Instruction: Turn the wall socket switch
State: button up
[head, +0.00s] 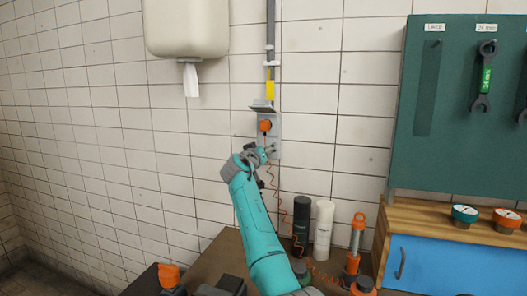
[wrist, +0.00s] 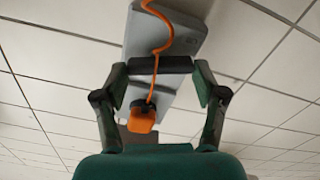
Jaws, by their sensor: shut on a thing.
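The grey wall socket box (head: 277,130) is mounted on the tiled wall, with an orange plug (head: 265,126) in its upper part and a raised flap (head: 262,106) above. My gripper (head: 268,152) is at the lower part of the box, just below the plug, and covers most of the switch there. In the wrist view, my gripper (wrist: 160,74) is shut on a dark bar-shaped switch handle (wrist: 160,64), with one finger at each end. The grey box (wrist: 180,35) and the orange plug (wrist: 143,118) show behind it.
A coiled orange cord (head: 281,205) hangs from the socket area. Black (head: 302,220) and white (head: 323,228) cylinders and an orange tool (head: 356,238) stand below right. A paper dispenser (head: 187,27) hangs upper left, a green tool board (head: 450,105) at right.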

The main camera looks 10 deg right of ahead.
jog(key=shift+a+f+n, duration=0.1)
jog(key=shift+f+n, duration=0.05)
jog(key=shift+n, duration=4.05)
jog(key=o, duration=1.1)
jog(key=shift+w, duration=0.1)
jog(key=shift+o, duration=0.2)
jog(key=v, duration=1.2)
